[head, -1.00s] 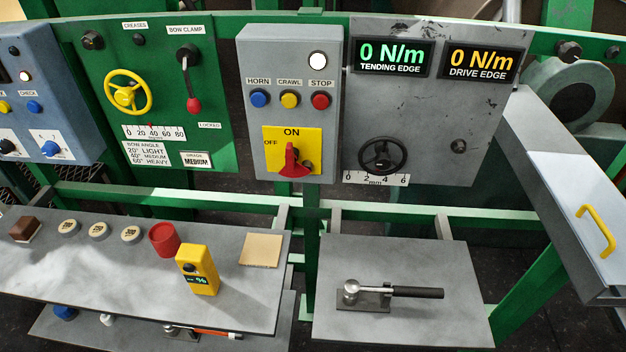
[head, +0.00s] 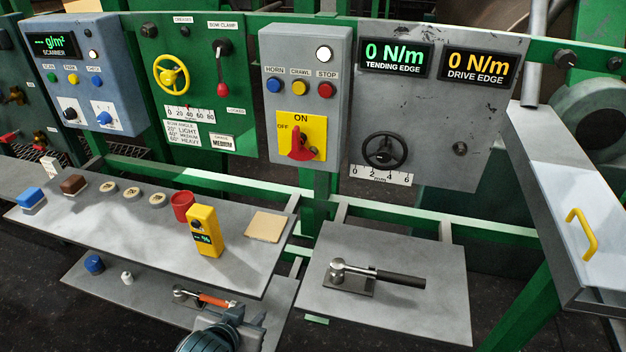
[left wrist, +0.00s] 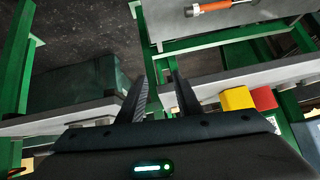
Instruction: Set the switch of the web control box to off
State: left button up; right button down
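The web control box (head: 304,97) is a grey box on the green frame, upper middle of the head view. Its switch (head: 301,145) is a red handle on a yellow plate (head: 287,124) marked ON at the top and OFF at the left. The handle points up towards ON. My left gripper (head: 240,320) shows at the bottom of the head view, low in front of the shelves and well away from the box. In the left wrist view its two fingers (left wrist: 157,88) are apart with nothing between them. My right gripper is not in view.
A grey shelf (head: 110,222) below the panels holds a yellow meter (head: 204,232), a red cup (head: 182,207) and small blocks. A right-hand shelf (head: 420,255) holds a black-handled tool (head: 375,275). The space directly before the control box looks clear.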

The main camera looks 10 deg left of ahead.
aim_at(294, 140)
pick_arm(q)
jog(key=w+d+r+t, duration=0.1)
jog(key=w+r+t, duration=0.2)
jog(key=r, duration=0.6)
jog(key=w+r+t+h, duration=0.1)
jog(key=w+r+t, duration=0.2)
jog(key=w+r, duration=0.3)
jog(key=w+d+r+t, duration=0.1)
jog(key=w+r, duration=0.4)
jog(key=r, duration=0.8)
jog(key=shift+w+d+t, duration=0.15)
jog(key=shift+d+t, duration=0.15)
jog(key=shift+t, duration=0.6)
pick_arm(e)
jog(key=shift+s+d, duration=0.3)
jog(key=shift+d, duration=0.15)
pick_arm(q)
jog(key=shift+w, duration=0.15)
